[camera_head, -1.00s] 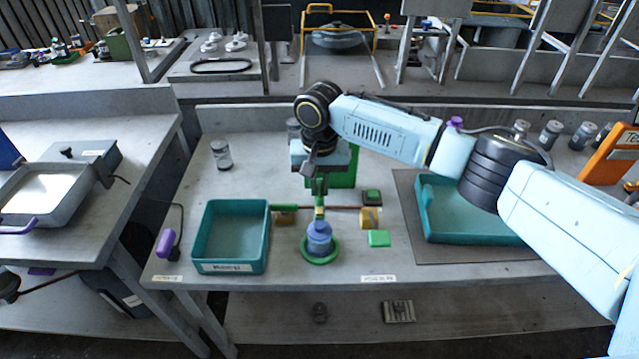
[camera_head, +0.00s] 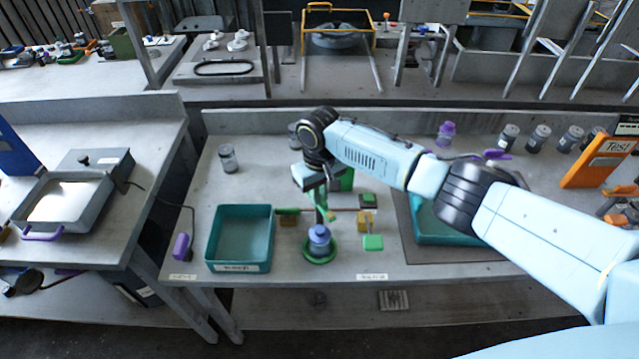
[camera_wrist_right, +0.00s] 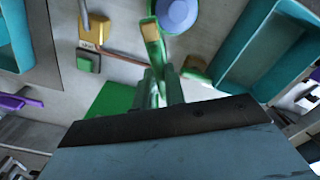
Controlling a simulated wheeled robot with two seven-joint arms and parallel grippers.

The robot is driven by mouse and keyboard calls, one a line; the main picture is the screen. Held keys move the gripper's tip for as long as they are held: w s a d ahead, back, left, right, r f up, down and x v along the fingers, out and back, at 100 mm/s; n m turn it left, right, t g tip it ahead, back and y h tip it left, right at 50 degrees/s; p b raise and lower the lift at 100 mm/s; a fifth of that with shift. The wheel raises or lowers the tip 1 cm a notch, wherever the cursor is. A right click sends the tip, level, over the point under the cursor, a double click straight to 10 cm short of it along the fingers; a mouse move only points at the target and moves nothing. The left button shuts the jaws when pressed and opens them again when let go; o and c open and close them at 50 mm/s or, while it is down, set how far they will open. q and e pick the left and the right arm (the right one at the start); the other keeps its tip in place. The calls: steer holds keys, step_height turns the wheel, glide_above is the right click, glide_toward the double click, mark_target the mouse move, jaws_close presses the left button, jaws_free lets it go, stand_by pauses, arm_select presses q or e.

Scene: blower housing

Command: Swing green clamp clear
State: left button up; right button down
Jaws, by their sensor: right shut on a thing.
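The green clamp (camera_head: 325,208) is a slim arm with a tan tip behind the blue round housing (camera_head: 319,238), which sits upright in a green ring (camera_head: 320,257). My right gripper (camera_head: 318,188) reaches down from behind and is shut on the clamp. In the right wrist view, the fingers (camera_wrist_right: 160,90) close around the green clamp (camera_wrist_right: 153,50). Its tan tip lies beside the blue housing (camera_wrist_right: 178,12), near the ring's edge; I cannot tell whether it touches the ring. A green block (camera_head: 343,180) stands behind the clamp, partly hidden by the gripper. My left gripper is not in view.
A teal bin (camera_head: 240,266) stands left of the ring. Another teal tray (camera_head: 440,236) lies on a grey mat at right, partly under my arm. Small yellow (camera_head: 366,222) and green (camera_head: 373,243) blocks and a thin copper-coloured rod lie close to the clamp. Grey-lidded jars stand farther back.

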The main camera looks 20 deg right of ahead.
steer(key=n+p, duration=0.1)
steer(key=n, duration=0.1)
steer(key=shift+r+n, duration=0.1)
steer(key=shift+n, duration=0.3)
steer(key=n+p, duration=0.1)
steer(key=n, duration=0.1)
steer(key=shift+n, duration=0.4)
steer(key=n+p, duration=0.1)
steer(key=n, duration=0.4)
steer(key=shift+n, duration=0.4)
steer(key=c, duration=1.5)
jaws_free()
steer(key=shift+o, duration=0.2)
step_height(320, 180, up, 13)
steer(key=shift+r, duration=0.15)
